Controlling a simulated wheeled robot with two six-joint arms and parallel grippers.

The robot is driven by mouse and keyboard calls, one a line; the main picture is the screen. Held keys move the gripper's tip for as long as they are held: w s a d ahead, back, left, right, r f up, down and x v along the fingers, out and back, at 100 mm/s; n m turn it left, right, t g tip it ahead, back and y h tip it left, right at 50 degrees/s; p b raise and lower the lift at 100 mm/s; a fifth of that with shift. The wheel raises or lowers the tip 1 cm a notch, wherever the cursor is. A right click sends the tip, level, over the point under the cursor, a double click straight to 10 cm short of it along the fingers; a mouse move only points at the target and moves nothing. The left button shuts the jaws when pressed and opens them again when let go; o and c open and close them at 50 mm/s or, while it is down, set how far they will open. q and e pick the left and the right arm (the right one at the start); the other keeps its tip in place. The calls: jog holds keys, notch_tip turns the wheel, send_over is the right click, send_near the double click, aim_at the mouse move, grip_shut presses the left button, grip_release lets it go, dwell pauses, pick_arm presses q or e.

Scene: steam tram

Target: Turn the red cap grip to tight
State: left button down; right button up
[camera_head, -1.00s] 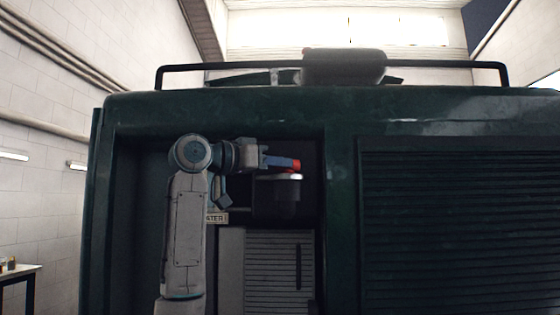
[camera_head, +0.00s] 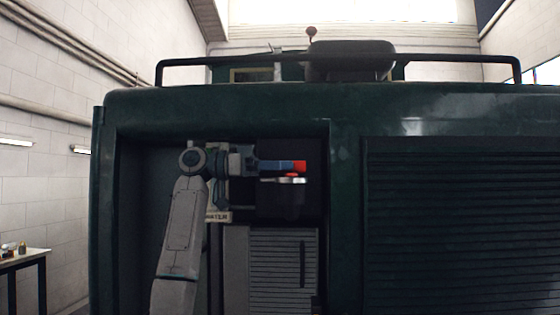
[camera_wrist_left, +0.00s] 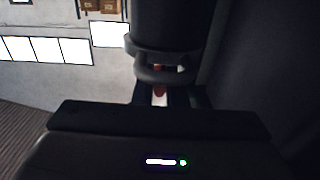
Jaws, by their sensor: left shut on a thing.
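The red cap grip (camera_head: 300,166) shows at the tips of my left gripper (camera_head: 285,166), inside the recess of the dark green tram body. My left gripper is shut on it, coming from the left. A pale metal cap rim (camera_head: 291,180) lies just below the grip, on top of a dark cylindrical filler (camera_head: 280,202). In the left wrist view a small part of the red grip (camera_wrist_left: 159,90) shows between the fingers, by the dark ringed cylinder (camera_wrist_left: 165,25). Most of the cap is hidden there. My right gripper is not in view.
A label reading "WATER" (camera_head: 218,216) sits below my left wrist. A slatted panel (camera_head: 270,270) is under the filler. The recess edge (camera_head: 342,200) stands close to the right, with a louvred panel (camera_head: 460,230) beyond. A black rail (camera_head: 430,62) runs along the top.

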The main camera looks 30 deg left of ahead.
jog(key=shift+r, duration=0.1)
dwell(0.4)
pick_arm(q)
jog(key=c, duration=1.5)
grip_release()
jog(key=shift+o, duration=0.2)
